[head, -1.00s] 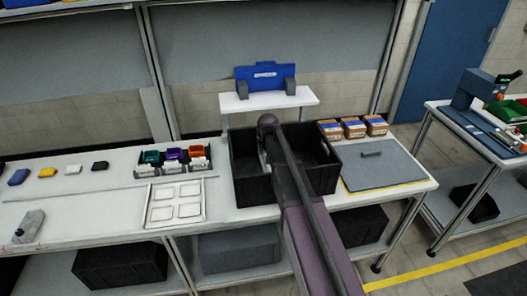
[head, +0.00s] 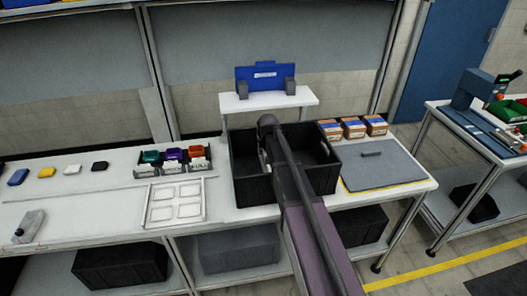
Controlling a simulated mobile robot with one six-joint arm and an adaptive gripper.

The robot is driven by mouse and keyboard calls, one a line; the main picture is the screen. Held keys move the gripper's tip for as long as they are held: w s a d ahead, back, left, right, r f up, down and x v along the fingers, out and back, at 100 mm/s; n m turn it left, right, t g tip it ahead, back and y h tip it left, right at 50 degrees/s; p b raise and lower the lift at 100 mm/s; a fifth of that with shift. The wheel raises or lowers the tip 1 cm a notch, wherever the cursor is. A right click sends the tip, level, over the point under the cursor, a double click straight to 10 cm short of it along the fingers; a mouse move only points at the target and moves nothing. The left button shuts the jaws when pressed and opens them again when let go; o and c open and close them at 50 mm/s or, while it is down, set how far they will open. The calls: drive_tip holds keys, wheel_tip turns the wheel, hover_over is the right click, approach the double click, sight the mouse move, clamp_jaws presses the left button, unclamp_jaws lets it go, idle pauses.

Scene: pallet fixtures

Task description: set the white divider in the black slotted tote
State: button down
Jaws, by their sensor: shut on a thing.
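The black slotted tote (head: 262,191) stands open on the white bench, in the middle of the head view. My arm reaches across it from the lower right, and my wrist is over its left half. My gripper (head: 264,150) points down inside the tote and is mostly hidden behind my arm. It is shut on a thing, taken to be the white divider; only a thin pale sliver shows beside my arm. The divider's lower edge and the slots are hidden, so I cannot tell whether it sits in them.
A blue panel (head: 265,77) stands between grey blocks on a raised white shelf (head: 240,104) behind the tote. Small boxes (head: 353,128) and a grey mat (head: 385,170) lie to the right. A white tray (head: 152,222) and a rack of coloured items (head: 174,160) are to the left.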

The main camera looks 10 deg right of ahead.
drive_tip(key=shift+f+b, duration=0.7)
drive_tip(key=shift+f, duration=0.05)
idle(0.8)
drive_tip(key=c, duration=0.6)
unclamp_jaws()
drive_tip(key=shift+o, duration=0.2)
drive_tip(key=shift+r, duration=0.1)
